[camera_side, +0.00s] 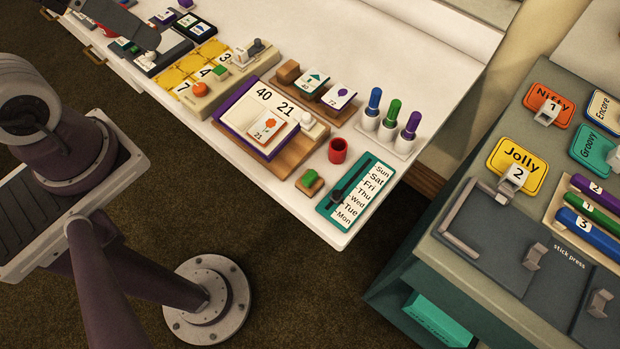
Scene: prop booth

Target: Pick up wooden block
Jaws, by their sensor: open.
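A plain brown wooden block (288,72) sits on the white table. It is at the back left end of a wooden rack holding two small cards. My gripper (150,46) shows only in part at the upper left, as a dark grey end over the table's far-left items. It is open and well to the left of the block, not touching it. Its fingertips are hard to make out.
A purple-framed number board (238,117), a red cup (338,150), a teal weekday board (358,193) and capped markers (391,114) stand near the block. A green-topped wooden piece (309,183) lies in front. A cabinet (450,262) is at right. The table's back is clear.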

